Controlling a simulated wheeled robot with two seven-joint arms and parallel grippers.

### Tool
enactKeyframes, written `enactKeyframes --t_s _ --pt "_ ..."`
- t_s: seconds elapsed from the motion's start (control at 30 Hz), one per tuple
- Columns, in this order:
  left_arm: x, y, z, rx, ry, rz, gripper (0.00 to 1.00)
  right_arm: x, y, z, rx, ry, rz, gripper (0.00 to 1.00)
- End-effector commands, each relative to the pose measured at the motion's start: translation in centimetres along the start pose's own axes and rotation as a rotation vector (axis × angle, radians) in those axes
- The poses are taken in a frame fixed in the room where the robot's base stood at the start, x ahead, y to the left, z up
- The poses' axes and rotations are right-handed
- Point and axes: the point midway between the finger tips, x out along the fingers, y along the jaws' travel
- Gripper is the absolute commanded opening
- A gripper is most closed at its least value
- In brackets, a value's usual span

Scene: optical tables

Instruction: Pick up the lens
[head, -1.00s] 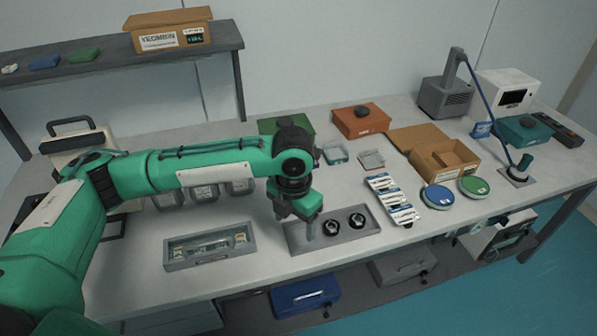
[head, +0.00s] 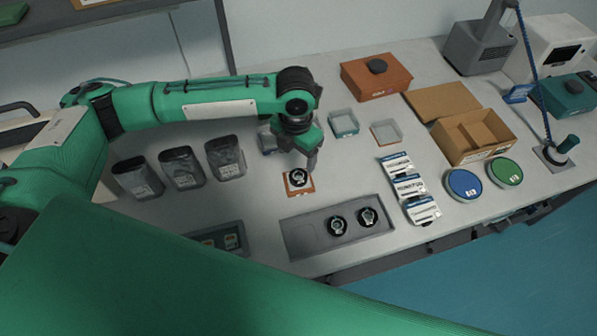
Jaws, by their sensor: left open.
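A round black-rimmed lens (head: 299,177) stands on a small orange square pad (head: 308,191) behind the grey tray. Two similar lenses, one (head: 338,225) and another (head: 368,217), sit in the right part of the grey tray (head: 300,238); its left part is empty. My left gripper (head: 311,164) points down just behind and to the right of the lens on the pad. It is open; the gap between its fingers is hard to see, and I cannot tell whether a finger touches the lens. My right gripper is out of view.
Several dark pouches (head: 183,168) stand left of the pad. Clear square dishes (head: 343,124) lie behind. Small labelled packets (head: 409,187), blue and green discs (head: 464,185) and a cardboard box (head: 470,138) are to the right. A green part of my body covers the lower front.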

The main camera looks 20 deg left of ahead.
Motion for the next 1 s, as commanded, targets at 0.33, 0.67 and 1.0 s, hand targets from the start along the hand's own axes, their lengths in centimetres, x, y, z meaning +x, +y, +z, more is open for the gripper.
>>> enactKeyframes --t_s 0.33,0.67,1.0 --pt "3.4 -0.1 0.1 -0.001 0.001 0.0 0.7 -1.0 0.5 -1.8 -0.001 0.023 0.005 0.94" --pt "7.8 -0.4 0.2 -0.001 0.002 0.001 0.7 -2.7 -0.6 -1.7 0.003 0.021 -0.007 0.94" --pt "8.2 -0.4 0.2 0.0 -0.001 0.001 0.58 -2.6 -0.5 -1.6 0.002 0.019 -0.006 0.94"
